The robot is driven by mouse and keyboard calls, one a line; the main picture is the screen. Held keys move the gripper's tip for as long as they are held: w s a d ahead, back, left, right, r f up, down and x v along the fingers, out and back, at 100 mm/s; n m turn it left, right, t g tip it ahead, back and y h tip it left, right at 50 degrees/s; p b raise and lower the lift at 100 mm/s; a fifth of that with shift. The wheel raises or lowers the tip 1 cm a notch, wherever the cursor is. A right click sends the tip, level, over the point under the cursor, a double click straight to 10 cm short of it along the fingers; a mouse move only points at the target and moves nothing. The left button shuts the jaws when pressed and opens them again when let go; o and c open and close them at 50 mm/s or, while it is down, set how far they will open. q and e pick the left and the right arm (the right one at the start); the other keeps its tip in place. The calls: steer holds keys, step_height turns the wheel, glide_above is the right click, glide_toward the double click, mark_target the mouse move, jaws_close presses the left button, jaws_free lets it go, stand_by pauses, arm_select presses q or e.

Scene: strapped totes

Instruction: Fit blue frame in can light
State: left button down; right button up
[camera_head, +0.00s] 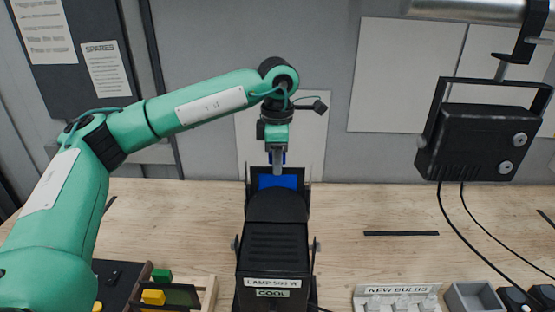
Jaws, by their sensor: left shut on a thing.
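My left gripper (277,165) points down at the front end of the black can light (273,250), which lies on the wooden bench in the middle. The lamp bears labels reading "LAMP 500 W" and "COOL". The blue frame (278,182) shows at the lamp's far end, between black flaps, right below my left gripper. My left gripper is shut on the blue frame's upper edge. The lamp's body hides the frame's lower part, so I cannot tell how it sits there. My right gripper is not in view.
A second black lamp (478,142) hangs from a pipe (470,10) at right, its cables running down to the bench (390,210). A "NEW BULBS" holder (398,291) and a grey box (473,298) stand front right. A wooden tray (208,293) with coloured blocks is front left.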

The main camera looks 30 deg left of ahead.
arm_select(q)
steer(key=shift+f+b, duration=1.45)
steer(key=shift+f, duration=0.6)
steer(key=c, duration=1.3)
jaws_free()
step_height(320, 180, up, 13)
steer(key=shift+f+b, duration=0.2)
steer(key=shift+b, duration=0.65)
steer(key=shift+r, duration=0.65)
